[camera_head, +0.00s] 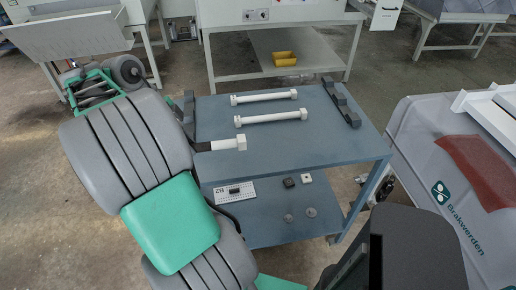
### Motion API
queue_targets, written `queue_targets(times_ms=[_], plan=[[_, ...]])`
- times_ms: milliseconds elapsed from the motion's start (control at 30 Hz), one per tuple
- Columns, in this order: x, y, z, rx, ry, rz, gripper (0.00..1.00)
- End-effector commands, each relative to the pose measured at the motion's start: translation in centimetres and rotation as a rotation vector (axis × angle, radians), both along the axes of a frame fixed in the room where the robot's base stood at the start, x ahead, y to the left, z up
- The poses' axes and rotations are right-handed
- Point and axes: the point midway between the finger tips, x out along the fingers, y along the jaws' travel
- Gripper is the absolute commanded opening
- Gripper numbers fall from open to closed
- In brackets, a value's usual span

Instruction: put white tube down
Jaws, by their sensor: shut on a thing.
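Two white tubes with square ends, a far one (264,97) and a nearer one (270,117), lie across the blue cart top (300,150). A third white tube (224,144) shows only its right part, with its square end over the cart's left side. Its left part is hidden behind my grey and green arm. My gripper (202,147) is mostly hidden by the arm; a dark bit of it shows at this tube, and it is shut on it. I cannot tell whether this tube touches the cart top.
Dark notched racks stand at the cart's right (341,104) and left (189,115) edges. The lower shelf (270,213) holds a white label plate (234,191) and several small parts. A grey machine (440,160) stands at the right. The cart top's front right is clear.

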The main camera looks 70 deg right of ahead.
Motion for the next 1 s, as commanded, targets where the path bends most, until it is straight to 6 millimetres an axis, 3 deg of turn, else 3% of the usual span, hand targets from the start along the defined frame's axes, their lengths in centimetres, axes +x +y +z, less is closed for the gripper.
queue_targets(times_ms=[267,400,633,800,1000], plan=[[-3.7,-7.1,-3.5,0.001,0.002,-0.001,0.0],[-4.8,-9.2,-6.8,0.002,0.003,0.004,0.0],[-5.7,-11.3,-9.5,0.001,0.002,0.006,0.0],[-5.6,-11.2,-12.1,0.002,0.001,0.01,0.0],[-5.5,-11.2,-12.4,-0.001,-0.001,0.01,0.0]])
